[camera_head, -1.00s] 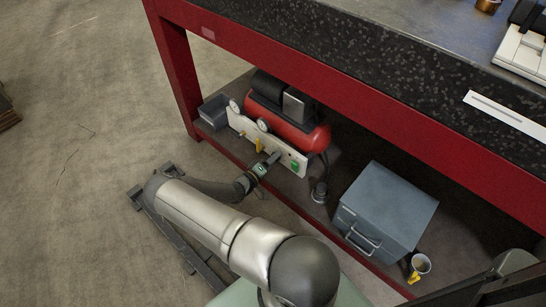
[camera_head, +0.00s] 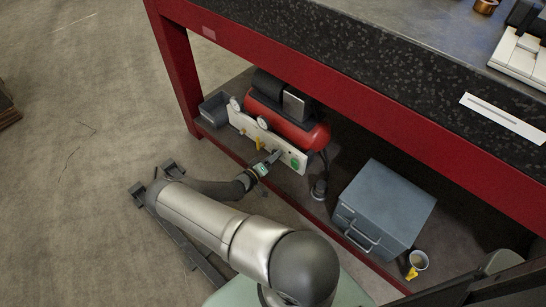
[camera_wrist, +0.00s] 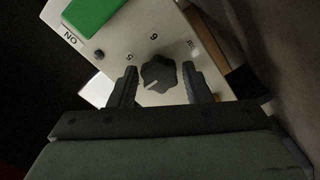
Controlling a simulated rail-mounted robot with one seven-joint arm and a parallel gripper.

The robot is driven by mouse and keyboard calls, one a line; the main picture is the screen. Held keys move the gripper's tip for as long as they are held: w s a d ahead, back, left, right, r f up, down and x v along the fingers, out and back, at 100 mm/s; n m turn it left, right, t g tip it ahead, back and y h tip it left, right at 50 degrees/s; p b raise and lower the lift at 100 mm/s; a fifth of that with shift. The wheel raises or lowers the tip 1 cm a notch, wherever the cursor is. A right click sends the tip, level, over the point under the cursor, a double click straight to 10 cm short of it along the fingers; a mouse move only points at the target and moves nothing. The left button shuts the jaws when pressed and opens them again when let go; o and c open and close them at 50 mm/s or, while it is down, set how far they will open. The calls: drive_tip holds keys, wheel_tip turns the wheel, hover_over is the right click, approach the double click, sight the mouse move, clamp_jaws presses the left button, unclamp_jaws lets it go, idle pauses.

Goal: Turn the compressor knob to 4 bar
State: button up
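The compressor (camera_head: 300,133) has a red tank and a white front panel (camera_head: 285,153), and stands on the shelf under the workbench. In the wrist view its dark round knob (camera_wrist: 158,72) sits on the panel, with a white pointer mark toward the lower left of the picture. The numbers 5 and 6 show on the panel around it; any 4 is not readable. My gripper (camera_wrist: 160,80) is open, with one finger on each side of the knob and narrow gaps between. In the head view my gripper (camera_head: 274,157) is at the panel and the knob is hidden.
A green switch (camera_wrist: 90,14) marked ON is near the knob. A yellow lever (camera_head: 258,143) and gauges are on the panel's left. A grey metal box (camera_head: 385,205) and a mug (camera_head: 419,260) stand to the right. The red bench beam (camera_head: 350,100) passes above.

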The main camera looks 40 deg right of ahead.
drive_tip(key=shift+o, duration=0.9)
drive_tip(key=s+a+p, duration=0.2)
drive_tip(key=a, duration=1.5)
drive_tip(key=shift+s+a, duration=0.15)
drive_tip(key=shift+s, duration=0.2)
drive_tip(key=s+a+r+g+y+p, duration=0.25)
drive_tip(key=r+y+p, duration=0.2)
drive_tip(key=r, duration=0.85)
drive_tip(key=s+a+r+g+y+p, duration=0.1)
drive_tip(key=a+r+g+y+p, duration=0.3)
drive_tip(key=r, duration=0.9)
drive_tip(key=s+a+r+g+y+p, duration=0.1)
drive_tip(key=r+y+p, duration=0.35)
drive_tip(key=r, duration=0.85)
drive_tip(key=s+a+r+n+t+y+p, duration=0.1)
drive_tip(key=s+r+p, duration=0.3)
drive_tip(key=r, duration=0.5)
drive_tip(key=s+a+r+n+t+y+p, duration=0.2)
drive_tip(key=s+r+p, duration=0.2)
drive_tip(key=r, duration=0.6)
drive_tip(key=s+a+r+n+t+y+p, duration=0.2)
drive_tip(key=s+r+p, duration=0.2)
drive_tip(key=r, duration=0.5)
drive_tip(key=shift+s+r, duration=0.15)
drive_tip(key=shift+s, duration=1.1)
